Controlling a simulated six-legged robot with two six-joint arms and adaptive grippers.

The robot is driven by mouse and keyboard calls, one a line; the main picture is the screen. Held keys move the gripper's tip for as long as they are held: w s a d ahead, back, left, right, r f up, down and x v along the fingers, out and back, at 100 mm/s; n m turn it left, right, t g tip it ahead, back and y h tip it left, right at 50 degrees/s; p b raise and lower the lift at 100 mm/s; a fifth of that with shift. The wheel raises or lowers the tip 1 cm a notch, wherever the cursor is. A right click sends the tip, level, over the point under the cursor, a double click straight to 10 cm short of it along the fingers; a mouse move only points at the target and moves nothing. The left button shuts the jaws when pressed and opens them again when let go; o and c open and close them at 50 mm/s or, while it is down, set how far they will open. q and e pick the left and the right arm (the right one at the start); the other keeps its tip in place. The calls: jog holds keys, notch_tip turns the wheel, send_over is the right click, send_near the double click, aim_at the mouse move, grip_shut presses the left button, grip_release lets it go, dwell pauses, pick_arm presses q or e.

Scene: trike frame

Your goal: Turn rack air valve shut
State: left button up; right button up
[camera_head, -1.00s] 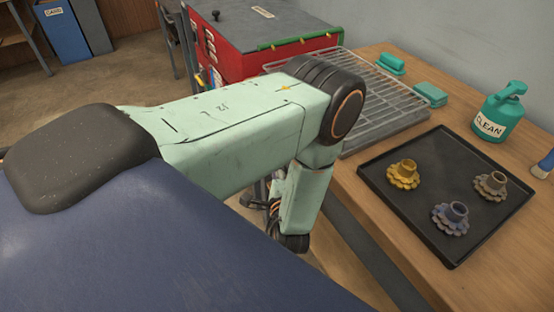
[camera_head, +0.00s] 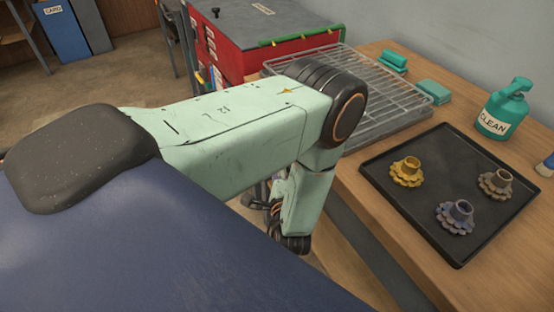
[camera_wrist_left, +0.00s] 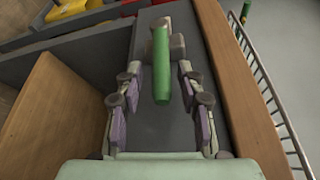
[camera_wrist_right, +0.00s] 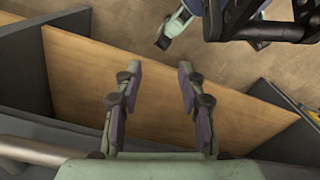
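A green lever-like bar (camera_wrist_left: 161,65), which looks like the valve handle, points along the picture in the left wrist view. My right gripper (camera_wrist_right: 159,68) is open and empty in the right wrist view, above a wooden panel. The valve is not discernible in the head view.
A wooden bench (camera_head: 372,215) holds a black tray (camera_head: 385,190) with three toothed parts, a wire rack (camera_head: 400,115) and a green CLEAN can (camera_head: 500,112). A red cabinet (camera_head: 235,62) stands behind. A dark grey wall and wooden edge (camera_wrist_left: 235,90) flank my left gripper.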

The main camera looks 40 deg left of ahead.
pick_arm(q)
jog(key=shift+s+d, duration=0.1)
jog(key=v, duration=0.7)
jog(key=shift+s+d, duration=0.15)
jog(key=shift+s, duration=0.05)
dwell(0.3)
